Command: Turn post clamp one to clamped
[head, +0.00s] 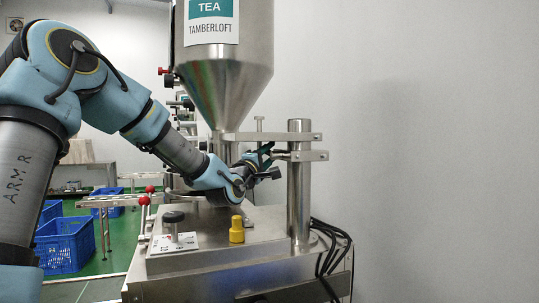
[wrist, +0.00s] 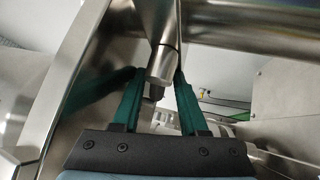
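The steel post (head: 299,190) stands upright at the right of the machine. Two flat clamp arms cross it near its top, an upper one (head: 295,137) and a lower one (head: 310,155); no label shows which is post clamp one. My gripper (head: 270,155) is at clamp height, just left of the post. In the wrist view, the green fingers of my gripper (wrist: 160,80) are apart on either side of a round metal handle end (wrist: 163,62) with a dark tip. The fingertips lie very near it; I cannot tell whether they touch. The handle's far end is hidden.
A steel hopper (head: 225,75) hangs above the machine (head: 200,270). A yellow knob (head: 237,232) and a black-topped knob (head: 174,218) stand on its top. Black cables (head: 330,250) hang at the right. Blue crates (head: 66,245) are on the floor at left. Right of the post is free room.

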